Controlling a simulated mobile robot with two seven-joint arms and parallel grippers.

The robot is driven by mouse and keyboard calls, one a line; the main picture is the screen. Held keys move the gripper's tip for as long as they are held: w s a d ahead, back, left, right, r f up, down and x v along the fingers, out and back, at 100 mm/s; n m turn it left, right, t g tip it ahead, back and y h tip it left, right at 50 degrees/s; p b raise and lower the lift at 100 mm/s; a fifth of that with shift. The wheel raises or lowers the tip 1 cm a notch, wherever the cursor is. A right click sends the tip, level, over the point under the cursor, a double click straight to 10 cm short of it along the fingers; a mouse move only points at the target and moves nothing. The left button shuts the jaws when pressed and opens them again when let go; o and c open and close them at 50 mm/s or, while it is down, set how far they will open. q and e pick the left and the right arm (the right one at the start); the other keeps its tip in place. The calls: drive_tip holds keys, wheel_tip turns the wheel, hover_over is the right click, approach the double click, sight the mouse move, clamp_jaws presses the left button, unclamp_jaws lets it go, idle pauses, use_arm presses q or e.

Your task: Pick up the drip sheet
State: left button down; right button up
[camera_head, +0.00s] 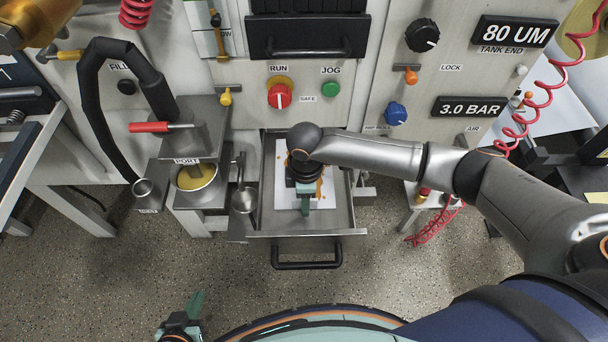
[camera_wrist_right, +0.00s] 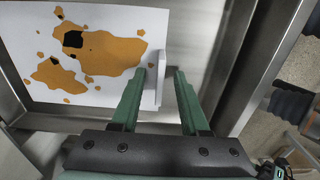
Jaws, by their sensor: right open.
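The drip sheet (camera_head: 285,188) is white with orange and black stains and lies in the open drawer (camera_head: 345,200). It fills the upper left of the right wrist view (camera_wrist_right: 105,100), with a raised white strip at its right edge. My right gripper (camera_head: 305,207) is over the drawer and hides part of the sheet. In the right wrist view its green fingers (camera_wrist_right: 158,74) are open, with the white strip between them; whether they touch it I cannot tell. My left gripper (camera_head: 194,304) is low at the bottom left, away from the drawer, its fingers too small to judge.
The drawer's metal walls surround the sheet, and its black handle (camera_head: 307,264) faces the floor. A cup of yellow liquid (camera_head: 196,177) and a small metal cup (camera_head: 243,200) stand left of the drawer. A red coiled hose (camera_head: 432,225) hangs at right. The floor in front is clear.

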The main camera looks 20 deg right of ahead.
drive_tip(key=shift+f, duration=0.2)
clamp_jaws()
idle(0.6)
